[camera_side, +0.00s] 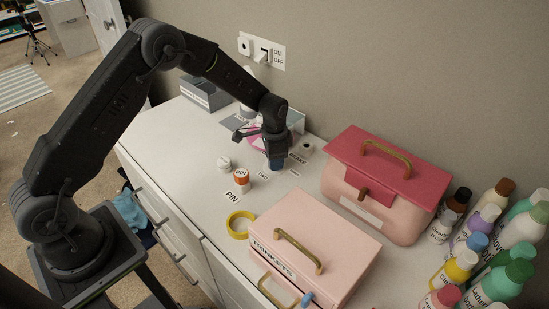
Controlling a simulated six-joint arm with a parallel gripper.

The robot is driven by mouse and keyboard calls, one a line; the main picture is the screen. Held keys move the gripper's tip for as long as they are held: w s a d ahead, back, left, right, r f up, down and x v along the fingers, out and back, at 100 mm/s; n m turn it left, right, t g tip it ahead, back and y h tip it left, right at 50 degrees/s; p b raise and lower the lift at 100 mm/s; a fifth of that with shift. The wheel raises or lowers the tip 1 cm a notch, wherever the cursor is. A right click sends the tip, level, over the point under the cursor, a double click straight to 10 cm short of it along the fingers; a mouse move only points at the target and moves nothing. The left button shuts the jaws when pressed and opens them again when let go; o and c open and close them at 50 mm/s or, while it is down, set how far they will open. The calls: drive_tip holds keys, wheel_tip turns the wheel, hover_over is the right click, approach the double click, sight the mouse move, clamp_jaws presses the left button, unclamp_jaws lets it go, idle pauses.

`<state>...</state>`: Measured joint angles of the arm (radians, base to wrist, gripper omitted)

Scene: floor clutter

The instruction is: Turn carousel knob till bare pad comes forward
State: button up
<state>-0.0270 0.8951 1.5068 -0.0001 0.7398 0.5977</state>
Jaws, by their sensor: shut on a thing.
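My gripper (275,143) points down over the white countertop, near the wall. It is shut on a small blue piece (276,163), which is at or just above the counter; I cannot tell whether it touches. A pink shape (256,143) shows partly behind my gripper, beside a clear box (294,121). I cannot make out a carousel, its knob or a bare pad for certain; the pink shape is largely hidden by my arm. A small white round piece (224,163) and an orange piece marked PIN (241,178) stand left of my gripper.
A PIN label (233,196) and yellow tape roll (240,224) lie in front. A pink TRINKETS box (312,245), a red-lidded pink case (384,180) and several bottles (505,283) fill the right. A grey box (206,94) and wall switch (262,51) are behind.

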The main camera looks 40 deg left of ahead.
drive_tip(key=shift+m, duration=1.1)
drive_tip(key=o, duration=0.9)
drive_tip(key=shift+r, duration=0.1)
wheel_tip(320, 180, up, 14)
drive_tip(key=shift+f, duration=0.15)
